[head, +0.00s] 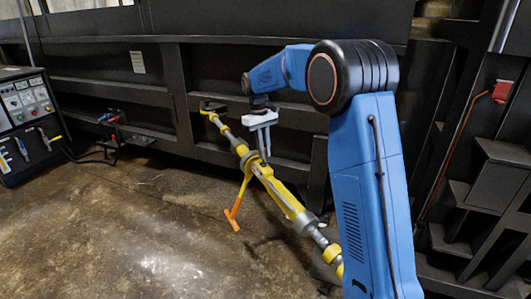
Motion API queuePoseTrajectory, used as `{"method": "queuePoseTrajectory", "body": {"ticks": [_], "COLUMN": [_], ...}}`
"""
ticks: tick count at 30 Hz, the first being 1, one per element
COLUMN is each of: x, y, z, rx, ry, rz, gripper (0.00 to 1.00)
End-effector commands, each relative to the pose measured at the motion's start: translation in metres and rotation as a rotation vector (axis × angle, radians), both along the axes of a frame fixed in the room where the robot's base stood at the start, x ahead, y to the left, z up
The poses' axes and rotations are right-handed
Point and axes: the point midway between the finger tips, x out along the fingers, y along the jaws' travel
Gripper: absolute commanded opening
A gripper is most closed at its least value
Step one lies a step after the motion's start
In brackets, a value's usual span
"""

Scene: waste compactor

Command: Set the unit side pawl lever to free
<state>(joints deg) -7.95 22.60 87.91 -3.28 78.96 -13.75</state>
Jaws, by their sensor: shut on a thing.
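A yellow ratchet turnbuckle (283,198) runs diagonally from the dark container wall toward the lower right. The fingers are shut on a small part there, which fits the pawl lever. The lever is too small and too covered by the fingers to make out its position.
A control box (28,112) with cables stands at the left. A dark container wall (110,60) runs behind the turnbuckle. Dark steel steps (495,190) and a red fitting (502,91) are at the right. The stained concrete floor (130,225) at front left is clear.

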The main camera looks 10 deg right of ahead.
Motion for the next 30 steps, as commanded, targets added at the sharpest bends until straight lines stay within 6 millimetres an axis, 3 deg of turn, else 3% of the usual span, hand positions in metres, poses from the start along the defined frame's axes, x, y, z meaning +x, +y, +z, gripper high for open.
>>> {"method": "queuePoseTrajectory", "body": {"ticks": [18, 19, 21, 30], "x": [0.0037, 0.0038, 0.0037, 0.0037], "y": [0.0008, 0.0008, 0.0009, 0.0009], "z": [0.0006, 0.0005, 0.0005, 0.001], "rx": [-0.012, -0.012, -0.012, -0.012], "ry": [0.039, 0.039, 0.039, 0.04], "rz": [0.0, 0.0, 0.0, 0.0], "gripper": [0.0, 0.17, 0.31, 0.31]}}
